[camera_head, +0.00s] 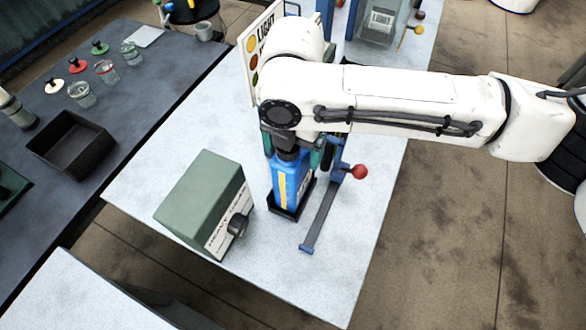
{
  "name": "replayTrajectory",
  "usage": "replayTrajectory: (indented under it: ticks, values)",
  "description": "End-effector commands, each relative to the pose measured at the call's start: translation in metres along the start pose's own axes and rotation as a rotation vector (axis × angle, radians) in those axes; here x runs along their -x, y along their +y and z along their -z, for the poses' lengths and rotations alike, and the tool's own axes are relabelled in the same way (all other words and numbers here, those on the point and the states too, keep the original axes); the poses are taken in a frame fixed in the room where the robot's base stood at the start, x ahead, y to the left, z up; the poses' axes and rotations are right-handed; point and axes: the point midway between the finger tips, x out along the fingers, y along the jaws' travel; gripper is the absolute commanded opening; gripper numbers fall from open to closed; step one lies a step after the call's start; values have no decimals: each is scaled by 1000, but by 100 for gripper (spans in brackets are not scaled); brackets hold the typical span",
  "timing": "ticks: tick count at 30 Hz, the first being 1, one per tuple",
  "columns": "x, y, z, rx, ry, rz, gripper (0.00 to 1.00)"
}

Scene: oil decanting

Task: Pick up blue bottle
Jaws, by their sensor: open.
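The blue bottle (288,186) has a yellow stripe and a dark top, and it stands upright in a small black holder (288,212) on the light table. My gripper (290,155) is directly above the bottle, pointing down, with its fingers around or beside the bottle's top. The jaws are open. My wrist and arm hide part of the fingers and the top of the bottle, so I cannot tell whether the fingers touch it.
A green box with a black knob (205,203) stands left of the bottle. A blue stand with a red ball (325,210) is close on the right. A sign (258,50) is behind. A dark bench on the left holds a black tray (72,143) and several jars. The table's front right is clear.

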Motion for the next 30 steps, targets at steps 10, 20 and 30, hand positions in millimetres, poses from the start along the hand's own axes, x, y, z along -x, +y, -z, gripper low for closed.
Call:
replayTrajectory:
  ticks: [10, 20, 30]
  values:
    - [-1, 0, 0, 0, 0, 0, 78]
    - [-1, 0, 0, 0, 0, 0, 46]
    - [-1, 0, 0, 0, 0, -1, 14]
